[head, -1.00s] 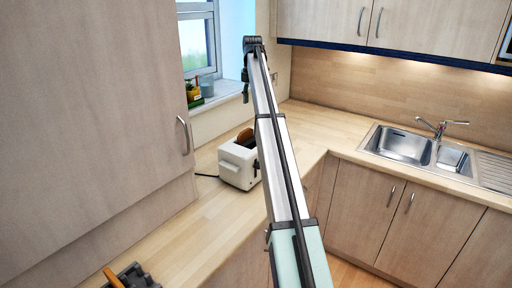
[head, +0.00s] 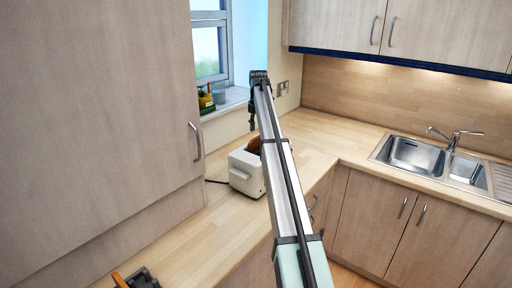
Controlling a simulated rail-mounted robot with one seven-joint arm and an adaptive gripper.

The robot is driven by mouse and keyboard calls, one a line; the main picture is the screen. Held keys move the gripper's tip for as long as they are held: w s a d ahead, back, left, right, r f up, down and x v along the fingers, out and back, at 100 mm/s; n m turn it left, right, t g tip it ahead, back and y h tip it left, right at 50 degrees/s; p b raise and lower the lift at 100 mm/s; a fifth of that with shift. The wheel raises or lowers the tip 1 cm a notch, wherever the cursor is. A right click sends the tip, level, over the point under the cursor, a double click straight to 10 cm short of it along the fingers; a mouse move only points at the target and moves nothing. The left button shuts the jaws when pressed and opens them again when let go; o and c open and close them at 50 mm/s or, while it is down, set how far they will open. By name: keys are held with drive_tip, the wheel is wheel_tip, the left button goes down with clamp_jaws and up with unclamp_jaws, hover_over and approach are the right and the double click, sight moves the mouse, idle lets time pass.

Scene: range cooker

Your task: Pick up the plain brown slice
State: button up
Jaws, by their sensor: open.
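A brown slice (head: 254,145) sticks up out of the top of the white toaster (head: 246,172) on the wooden counter. Part of the slice is hidden behind my arm, and I cannot make out its surface or whether another slice sits beside it. My gripper (head: 252,127) points down above the toaster, just over the slice in the head view. It is open and holds nothing. How much gap there is between its fingertips and the slice is hard to tell at this size.
A tall cabinet (head: 100,130) stands close on the left. A window sill with a pot (head: 218,94) and small items (head: 206,100) lies behind the toaster. A sink (head: 410,155) is at the right. A dark object (head: 143,279) lies at the bottom left. The counter's back corner is clear.

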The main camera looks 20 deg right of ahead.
sight(257, 137)
drive_tip(key=shift+w+f+p, duration=0.15)
drive_tip(key=shift+f+p, duration=1.25)
drive_tip(key=shift+f, duration=1.5)
clamp_jaws()
